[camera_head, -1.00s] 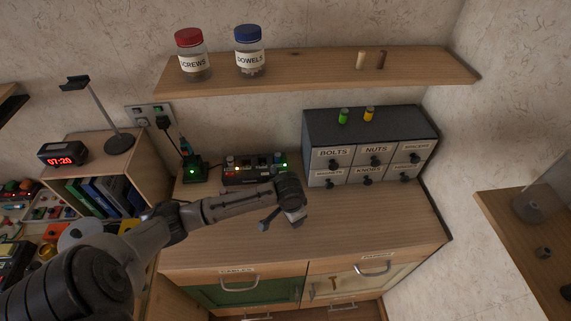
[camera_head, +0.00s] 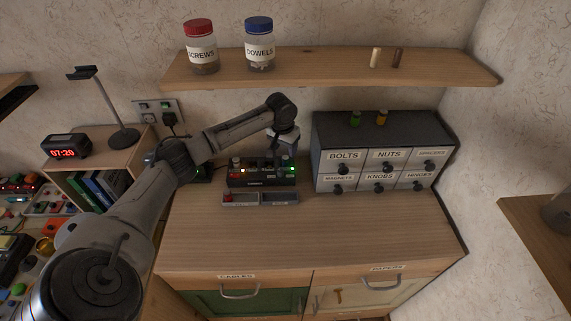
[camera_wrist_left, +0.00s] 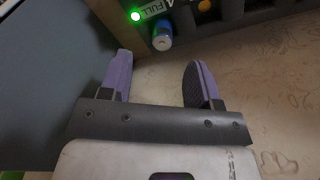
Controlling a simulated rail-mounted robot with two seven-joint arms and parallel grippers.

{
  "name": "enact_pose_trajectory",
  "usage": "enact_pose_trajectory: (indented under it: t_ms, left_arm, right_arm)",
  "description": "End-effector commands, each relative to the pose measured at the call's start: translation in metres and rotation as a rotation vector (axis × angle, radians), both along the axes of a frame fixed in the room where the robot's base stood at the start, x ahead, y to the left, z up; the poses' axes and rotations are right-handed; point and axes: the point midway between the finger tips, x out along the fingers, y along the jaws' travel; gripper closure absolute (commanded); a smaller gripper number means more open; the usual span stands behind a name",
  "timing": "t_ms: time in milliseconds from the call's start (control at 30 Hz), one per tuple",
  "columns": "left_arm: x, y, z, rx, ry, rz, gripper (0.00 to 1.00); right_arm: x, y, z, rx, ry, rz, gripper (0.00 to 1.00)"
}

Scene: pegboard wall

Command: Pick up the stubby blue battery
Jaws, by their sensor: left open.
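The stubby blue battery (camera_wrist_left: 162,36) shows in the left wrist view, standing out from the dark charger (camera_wrist_left: 272,14) beside a lit green light and a FULL label. In the head view the charger (camera_head: 262,182) sits at the back of the counter, and my gripper hides part of its right end. My left gripper (camera_head: 284,143) is above that end, pointing down. In the left wrist view its two purple-grey fingers (camera_wrist_left: 160,82) are open and empty, and the battery lies beyond the gap between them, apart from both. My right gripper is not in view.
A shallow tray (camera_head: 260,199) lies before the charger. A shelf (camera_head: 330,68) with jars hangs above. The front counter is clear.

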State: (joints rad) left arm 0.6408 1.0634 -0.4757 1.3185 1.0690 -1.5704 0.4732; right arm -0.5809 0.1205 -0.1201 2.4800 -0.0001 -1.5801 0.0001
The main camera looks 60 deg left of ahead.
Motion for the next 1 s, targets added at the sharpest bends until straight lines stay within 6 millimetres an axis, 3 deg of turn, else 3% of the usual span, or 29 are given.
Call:
enact_pose_trajectory:
  t_ms: [367,700,1000]
  left_arm:
    - [0.002,0.001,-0.020,0.000,0.001,-0.001,0.43]
    - [0.006,0.006,-0.060,0.000,0.000,-0.002,0.43]
    - [0.006,0.007,-0.063,0.002,0.000,-0.003,0.46]
  right_arm:
    - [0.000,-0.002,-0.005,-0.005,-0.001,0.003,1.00]
    - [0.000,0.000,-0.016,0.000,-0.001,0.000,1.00]
    - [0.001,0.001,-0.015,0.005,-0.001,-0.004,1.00]
